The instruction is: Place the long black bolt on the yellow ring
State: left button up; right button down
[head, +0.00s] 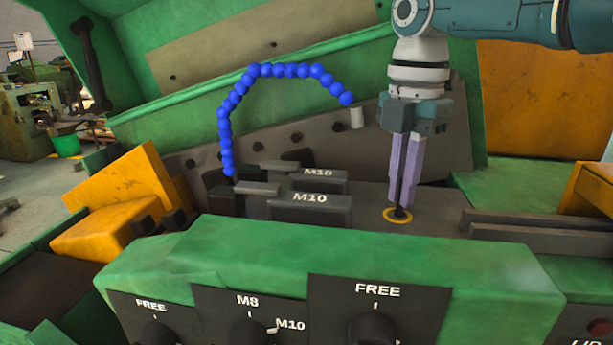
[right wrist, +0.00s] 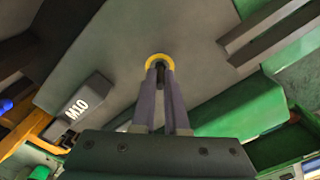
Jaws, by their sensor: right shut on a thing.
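The yellow ring (head: 386,215) lies flat on the dark machine bed, and it also shows in the right wrist view (right wrist: 148,64). My right gripper (head: 402,206) points straight down over the ring with its fingers shut on the long black bolt (head: 399,213). Only a short dark part of the bolt shows at the fingertips, inside the ring's outline; the fingers hide the rest. In the right wrist view the bolt's dark end (right wrist: 159,68) sits between the fingertips. I cannot tell whether the bolt touches the surface. My left gripper is not in view.
Two dark blocks marked M10 (head: 310,208) stand left of the ring. A blue segmented hose (head: 254,70) arches behind them. Dark rails (head: 540,228) lie to the right. A green panel with knobs (head: 330,262) stands in front. The bed around the ring is clear.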

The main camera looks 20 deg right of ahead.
jog(key=c, duration=0.9)
grip_release()
jog(key=shift+c, duration=0.2)
notch_tip(320, 180, up, 12)
jog(key=shift+r+b, duration=0.15)
jog(key=shift+b, duration=0.15)
